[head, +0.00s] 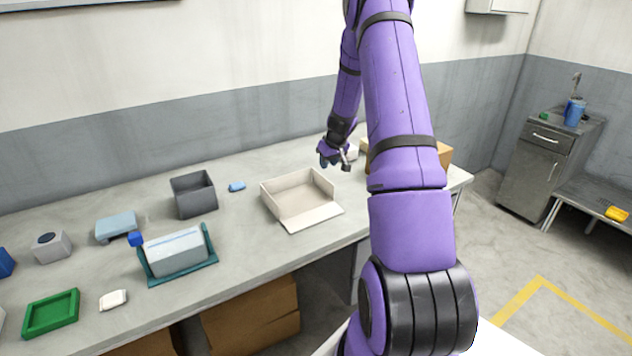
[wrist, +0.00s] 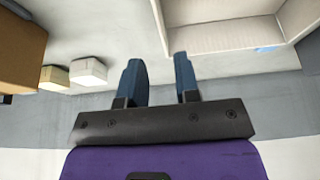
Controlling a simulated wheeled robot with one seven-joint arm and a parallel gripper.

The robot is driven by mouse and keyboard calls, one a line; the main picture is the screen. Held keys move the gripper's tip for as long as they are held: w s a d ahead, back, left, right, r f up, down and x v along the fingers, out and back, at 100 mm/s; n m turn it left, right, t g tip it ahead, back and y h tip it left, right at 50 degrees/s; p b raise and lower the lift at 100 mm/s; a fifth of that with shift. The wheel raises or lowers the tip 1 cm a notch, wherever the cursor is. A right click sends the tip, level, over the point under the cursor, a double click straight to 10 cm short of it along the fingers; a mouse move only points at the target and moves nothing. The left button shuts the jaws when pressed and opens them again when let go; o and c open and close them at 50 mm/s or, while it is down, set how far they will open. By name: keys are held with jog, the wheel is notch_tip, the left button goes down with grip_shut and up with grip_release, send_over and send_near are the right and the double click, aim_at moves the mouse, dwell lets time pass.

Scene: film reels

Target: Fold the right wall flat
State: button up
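A cream open box (head: 298,203) sits on the grey table in the head view. Its right wall (head: 323,184) stands upright, with the back wall also up. The front flap (head: 314,219) lies low, spread outward toward the table's front edge. My gripper (head: 345,161) is just beyond the right wall, above the table and apart from the box. In the wrist view, my gripper (wrist: 158,80) shows two blue fingers apart with nothing between them. The box (wrist: 222,38) fills the upper right there, with one wall close to the right finger.
A brown box (head: 445,154) stands right of my gripper, partly behind my arm. A dark grey bin (head: 194,196) and a small blue item (head: 237,186) lie left of the cream box. A teal holder (head: 182,278) and a green tray (head: 51,313) are farther left.

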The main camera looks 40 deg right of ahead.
aim_at(323, 183)
jog(key=x, duration=1)
jog(key=shift+w+f, duration=0.1)
jog(key=shift+f, duration=0.1)
grip_shut()
